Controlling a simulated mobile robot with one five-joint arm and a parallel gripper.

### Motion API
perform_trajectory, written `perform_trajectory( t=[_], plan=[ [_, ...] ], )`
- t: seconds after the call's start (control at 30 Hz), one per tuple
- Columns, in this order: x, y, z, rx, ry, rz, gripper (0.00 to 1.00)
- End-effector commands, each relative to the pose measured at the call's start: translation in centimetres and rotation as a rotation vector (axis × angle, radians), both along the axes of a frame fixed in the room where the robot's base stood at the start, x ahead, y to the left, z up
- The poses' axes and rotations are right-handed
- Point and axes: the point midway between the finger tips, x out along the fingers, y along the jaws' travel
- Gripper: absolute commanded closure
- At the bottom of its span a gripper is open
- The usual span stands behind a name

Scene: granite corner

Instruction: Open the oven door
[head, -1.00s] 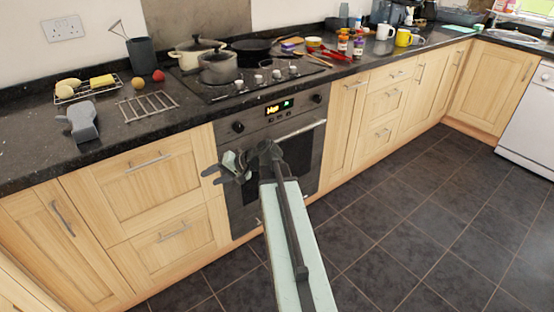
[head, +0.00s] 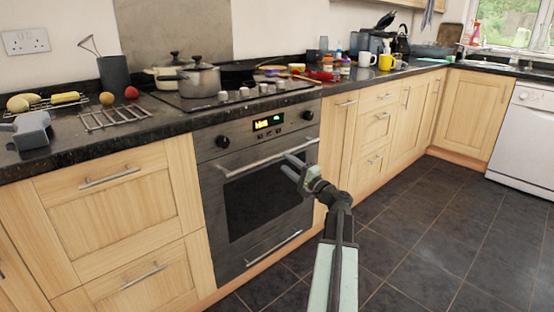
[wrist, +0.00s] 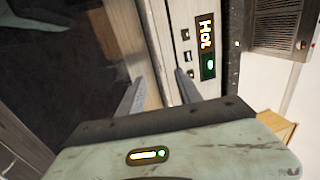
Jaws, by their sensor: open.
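The oven (head: 207,147) is set in the counter run in the head view. Its dark-glass door (head: 262,200) looks shut, with a long silver handle (head: 245,167) across the top. My gripper (head: 289,167) is open at the right part of this handle, in front of the door. In the wrist view the two fingers (wrist: 160,92) point toward the oven front, and the handle (wrist: 153,45) runs between them in the picture. I cannot tell whether the fingers touch it. The lit display (wrist: 206,48) reads "Hot" beside the right finger.
Pots (head: 198,80) stand on the hob above the oven. A wire rack (head: 113,116) and a grey object (head: 32,130) lie on the counter at left. A lower drawer handle (head: 273,247) is below the door. Tiled floor (head: 420,235) at right is clear.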

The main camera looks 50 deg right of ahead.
Motion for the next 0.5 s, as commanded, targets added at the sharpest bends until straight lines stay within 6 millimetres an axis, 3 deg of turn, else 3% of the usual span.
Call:
perform_trajectory(
  t=[0.3, 0.5],
  plan=[
    [5.4, -0.7, 1.2, 0.000, 0.001, -0.001, 0.59],
    [6.0, -0.6, 1.2, -0.001, 0.001, -0.002, 0.59]
  ],
)
